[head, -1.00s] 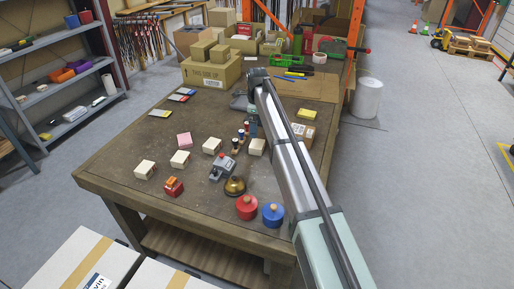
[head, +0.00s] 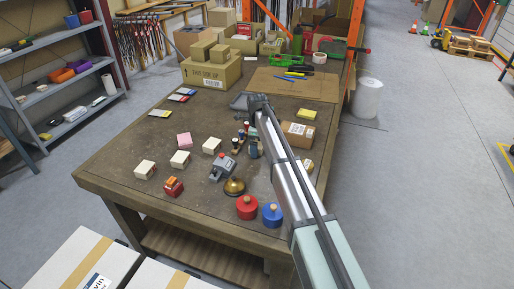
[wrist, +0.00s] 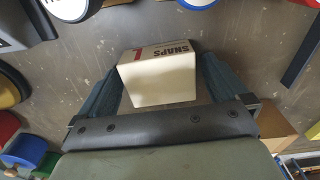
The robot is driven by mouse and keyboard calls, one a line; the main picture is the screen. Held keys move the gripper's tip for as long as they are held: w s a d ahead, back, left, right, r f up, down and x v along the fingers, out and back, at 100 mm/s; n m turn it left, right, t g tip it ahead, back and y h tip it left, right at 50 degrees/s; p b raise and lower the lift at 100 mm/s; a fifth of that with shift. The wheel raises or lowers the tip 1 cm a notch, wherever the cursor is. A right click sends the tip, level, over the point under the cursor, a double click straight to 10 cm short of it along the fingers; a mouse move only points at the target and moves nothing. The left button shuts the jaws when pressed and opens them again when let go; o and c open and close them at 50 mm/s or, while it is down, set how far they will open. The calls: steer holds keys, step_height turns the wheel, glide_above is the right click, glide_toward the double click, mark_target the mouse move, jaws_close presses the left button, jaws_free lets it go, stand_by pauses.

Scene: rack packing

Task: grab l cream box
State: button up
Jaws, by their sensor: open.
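A cream box (wrist: 158,82) marked "SNAPS" with a red "L" shows in the wrist view. It sits between the two blue-grey fingers of my gripper (wrist: 165,88). The fingers are open, one on each side of the box, and I cannot tell whether they touch it. Three other cream boxes stand to the left: near (head: 145,170), middle (head: 180,159) and far (head: 212,146).
On the table (head: 130,155), a grey device (head: 222,168), a brass dome (head: 234,187), a red pot (head: 247,207) and a blue pot (head: 272,215) stand close in front. A cardboard box (head: 298,134) is right of my arm. The table's left part is mostly clear.

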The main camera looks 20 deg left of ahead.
steer(key=shift+c, duration=0.4)
steer(key=c, duration=0.9)
steer(key=shift+r, duration=0.1)
steer(key=shift+c, duration=0.2)
